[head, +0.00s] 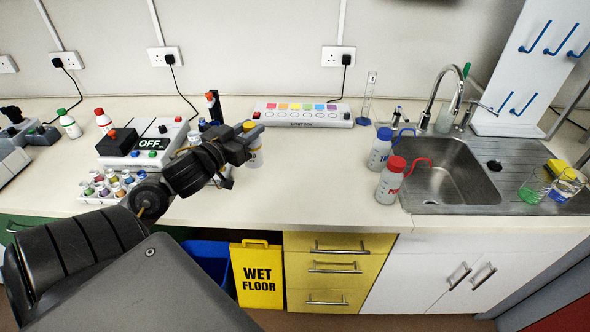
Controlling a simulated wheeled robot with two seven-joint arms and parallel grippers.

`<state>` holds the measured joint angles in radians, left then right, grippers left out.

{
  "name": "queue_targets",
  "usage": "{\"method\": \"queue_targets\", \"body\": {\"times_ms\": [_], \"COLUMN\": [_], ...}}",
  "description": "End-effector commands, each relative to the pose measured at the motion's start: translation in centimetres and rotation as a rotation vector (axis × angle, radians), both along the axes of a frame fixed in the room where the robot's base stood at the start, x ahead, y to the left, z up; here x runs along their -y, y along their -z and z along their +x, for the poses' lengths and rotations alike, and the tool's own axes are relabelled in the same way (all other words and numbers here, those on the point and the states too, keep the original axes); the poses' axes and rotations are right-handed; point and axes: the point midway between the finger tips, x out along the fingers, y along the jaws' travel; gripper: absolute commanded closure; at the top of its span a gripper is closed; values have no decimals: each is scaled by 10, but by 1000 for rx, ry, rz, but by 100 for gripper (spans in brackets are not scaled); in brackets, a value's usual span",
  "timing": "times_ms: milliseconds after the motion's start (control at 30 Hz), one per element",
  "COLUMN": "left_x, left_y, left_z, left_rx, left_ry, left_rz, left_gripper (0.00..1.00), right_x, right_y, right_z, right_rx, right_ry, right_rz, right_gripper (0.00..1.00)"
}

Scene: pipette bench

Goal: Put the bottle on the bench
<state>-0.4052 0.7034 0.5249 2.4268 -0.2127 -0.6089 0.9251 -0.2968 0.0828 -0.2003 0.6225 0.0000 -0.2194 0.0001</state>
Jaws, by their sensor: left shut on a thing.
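My left arm reaches from the lower left over the bench (320,190). Its gripper (248,138) is shut on a white bottle (255,158) with a yellow cap and a label. The gripper and wrist hide part of the bottle. I cannot tell whether its base touches the bench top or is just above it. My right gripper is not in view.
A box showing OFF (150,143) and a rack of coloured vials (108,190) stand left. A light box (300,113) is behind. Two wash bottles (381,150) (389,180) stand beside the sink (450,175). The bench's front middle is clear.

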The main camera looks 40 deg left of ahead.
Motion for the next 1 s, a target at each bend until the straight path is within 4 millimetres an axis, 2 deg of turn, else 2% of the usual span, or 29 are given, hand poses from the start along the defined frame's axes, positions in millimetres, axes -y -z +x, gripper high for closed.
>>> {"method": "queue_targets", "body": {"times_ms": [133, 267, 333, 667, 700, 833, 1000], "left_x": [-5, -5, -3, 17, 19, 23, 27], "left_y": [-8, -7, -3, 31, 42, 66, 82], "left_z": [0, 4, 12, 91, 98, 116, 129], "left_rx": [3, 6, 8, 7, 2, 2, 4], "left_ry": [2, 1, 1, 1, 1, 1, 2], "left_rz": [-2, -5, -8, -12, -12, -9, -6], "left_gripper": [100, 100, 100, 100, 100, 100, 100], "right_x": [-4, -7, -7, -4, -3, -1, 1], "right_y": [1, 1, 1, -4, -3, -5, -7], "right_z": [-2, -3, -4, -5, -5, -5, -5], "right_rx": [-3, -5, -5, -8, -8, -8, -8], "right_ry": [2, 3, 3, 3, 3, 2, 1], "right_rz": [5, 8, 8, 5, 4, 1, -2], "right_gripper": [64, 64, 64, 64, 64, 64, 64]}}
